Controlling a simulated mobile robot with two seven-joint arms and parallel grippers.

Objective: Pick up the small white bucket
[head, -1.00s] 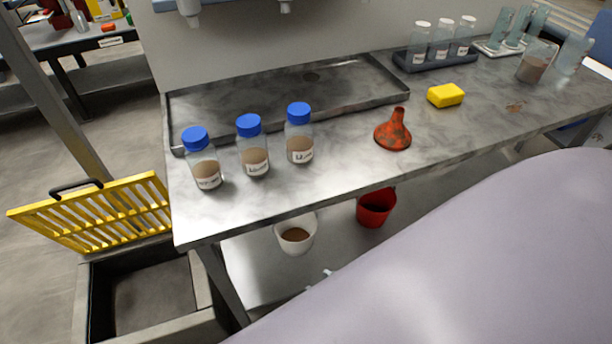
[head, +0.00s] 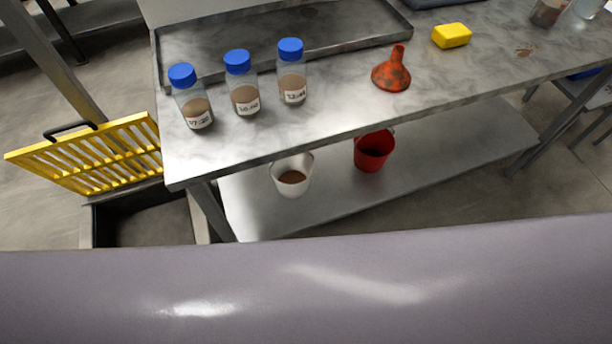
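The small white bucket (head: 306,181) stands upright on the lower shelf under the metal table, with brown contents inside. Its top lies just below the table's front edge in the head view. Neither of my grippers shows in the head view. A large pale grey-purple surface, which I cannot identify for sure, fills the bottom of the view and hides what lies below it.
A red bucket (head: 372,152) stands right of the white one on the lower shelf (head: 440,155). The table (head: 330,120) above holds several blue-capped bottles, an orange funnel (head: 391,72) and a yellow sponge (head: 451,36). A yellow grate (head: 90,155) stands open over a pit at left.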

